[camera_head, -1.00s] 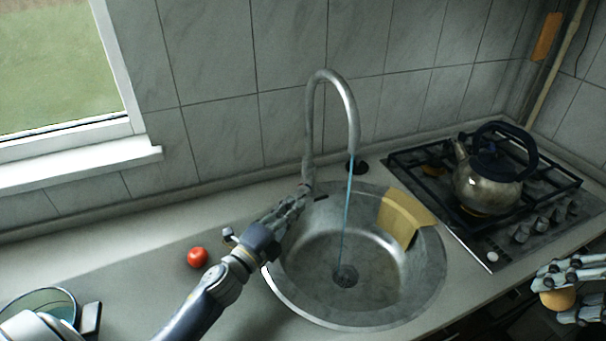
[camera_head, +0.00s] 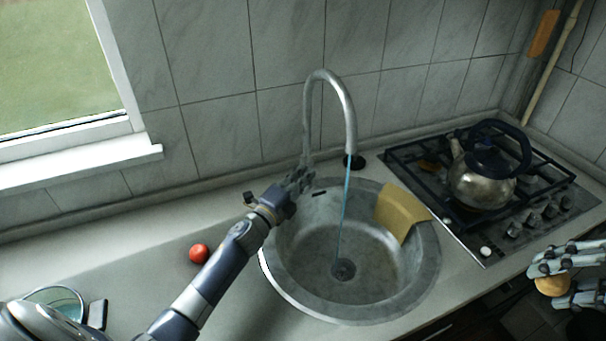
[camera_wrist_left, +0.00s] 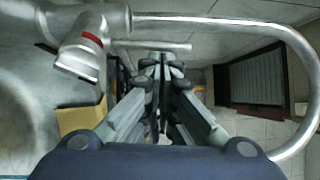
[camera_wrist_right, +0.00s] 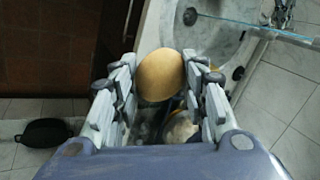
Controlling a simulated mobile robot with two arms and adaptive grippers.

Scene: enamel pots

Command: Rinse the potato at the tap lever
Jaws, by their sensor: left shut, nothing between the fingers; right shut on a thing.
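The tap (camera_head: 330,80) arches over the round steel sink (camera_head: 425,285), and a thin blue stream (camera_head: 344,205) runs from its spout to the drain. My left gripper (camera_head: 303,178) is shut and empty at the base of the tap. In the left wrist view its fingers (camera_wrist_left: 163,65) are near a thin metal bar (camera_wrist_left: 150,45), likely the tap lever; I cannot tell if they touch. My right gripper (camera_head: 552,275) is shut on the potato (camera_head: 552,286), right of the sink and in front of the counter. The right wrist view shows the potato (camera_wrist_right: 160,75) between the fingers (camera_wrist_right: 162,85).
A yellow cloth (camera_head: 402,212) hangs over the sink's right rim. A kettle (camera_head: 482,185) stands on the gas hob (camera_head: 545,195) at the right. A tomato (camera_head: 199,254) lies on the counter left of the sink, and a glass bowl (camera_head: 58,298) sits at the lower left.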

